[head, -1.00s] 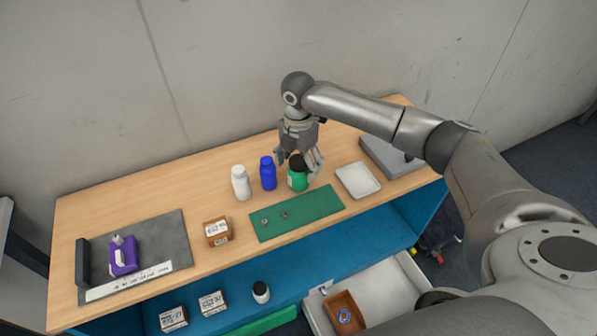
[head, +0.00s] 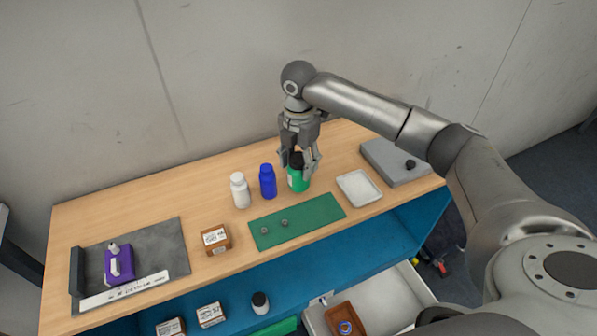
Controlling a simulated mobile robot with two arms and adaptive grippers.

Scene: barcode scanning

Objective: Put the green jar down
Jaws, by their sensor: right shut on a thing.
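The green jar (head: 298,181) has a black lid and a pale label on its left side. It is upright at the back of the wooden table, behind the green mat and just right of the blue bottle. My right gripper (head: 299,167) points down from above, with its fingers around the jar's lid and upper part, shut on it. I cannot tell whether the jar's base touches the table. My left gripper is not in view.
A blue bottle (head: 268,181) and a white bottle (head: 240,190) stand close on the left. A green mat (head: 318,211) with small metal pieces lies in front. A white tray (head: 359,188) and a grey device (head: 388,160) are to the right. A cardboard box (head: 216,239) sits left.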

